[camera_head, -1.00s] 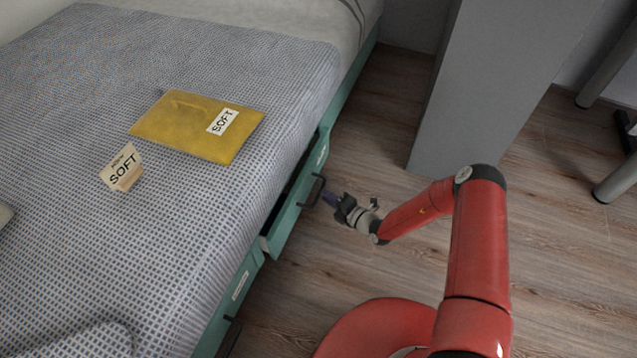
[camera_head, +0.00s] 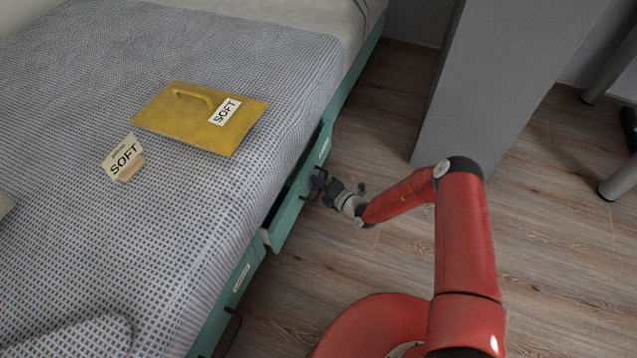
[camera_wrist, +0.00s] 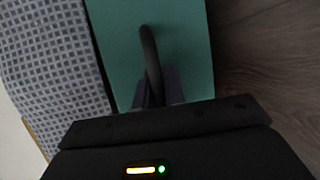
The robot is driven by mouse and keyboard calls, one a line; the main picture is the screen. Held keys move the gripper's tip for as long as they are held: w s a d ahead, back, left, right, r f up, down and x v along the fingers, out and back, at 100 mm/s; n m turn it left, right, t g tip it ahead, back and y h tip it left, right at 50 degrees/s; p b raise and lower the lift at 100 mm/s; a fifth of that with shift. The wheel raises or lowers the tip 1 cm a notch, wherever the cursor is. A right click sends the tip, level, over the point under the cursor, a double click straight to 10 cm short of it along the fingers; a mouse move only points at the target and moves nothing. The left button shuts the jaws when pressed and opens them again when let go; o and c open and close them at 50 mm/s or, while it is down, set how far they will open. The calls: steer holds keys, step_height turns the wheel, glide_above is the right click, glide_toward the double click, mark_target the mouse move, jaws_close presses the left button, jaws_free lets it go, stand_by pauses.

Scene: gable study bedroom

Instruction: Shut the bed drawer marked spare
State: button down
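A teal bed drawer (camera_head: 285,220) stands partly pulled out from under the bed's side. Its front carries a small white label (camera_head: 323,149), too small to read, and a dark bar handle. My gripper (camera_head: 319,184) is at this handle. In the wrist view the handle (camera_wrist: 150,50) runs down between my two dark fingers (camera_wrist: 159,88), against the teal drawer front (camera_wrist: 190,40). The fingers are close on either side of the bar; whether they grip it is unclear.
Another teal drawer front (camera_head: 236,283) with a label and handle is nearer on the same bed side. A yellow lidded item (camera_head: 175,125) and a card (camera_head: 122,157), both reading SOFT, lie on the bed (camera_head: 230,60). A grey panel (camera_head: 470,110) stands right of clear wooden floor.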

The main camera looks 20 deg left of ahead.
mark_target(308, 180)
steer(key=a+b, duration=0.1)
steer(key=a, duration=0.3)
steer(key=shift+w+a+f, duration=0.1)
steer(key=shift+w, duration=0.05)
steer(key=c, duration=1.7)
jaws_free()
steer(key=shift+a, duration=0.15)
steer(key=shift+c, duration=0.2)
steer(key=p+v, duration=0.1)
steer(key=v, duration=0.7)
steer(key=shift+w, duration=0.1)
